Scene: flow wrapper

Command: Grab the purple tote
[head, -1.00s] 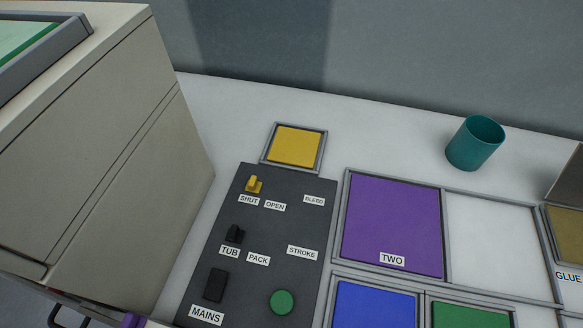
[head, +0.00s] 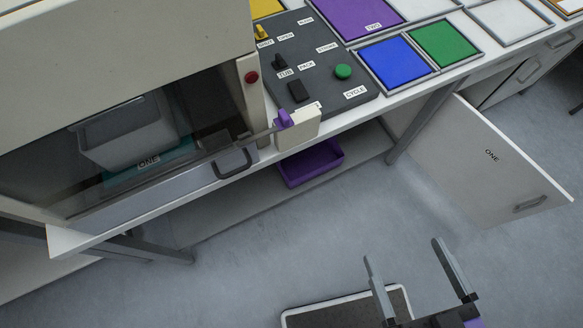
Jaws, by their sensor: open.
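The purple tote (head: 312,163) is a shallow open tray on the low shelf under the bench. Its upper left part is hidden by the bench edge and a cream block. My gripper (head: 404,250) is at the bottom right of the head view, with its two fingers spread and nothing between them. It is in front of the bench, to the right of and nearer to me than the tote, and apart from it.
The bench's front edge (head: 350,118) overhangs the shelf (head: 225,209). A metal leg (head: 420,122) stands right of the tote. A cream block (head: 292,130) with a purple lever juts out above it.

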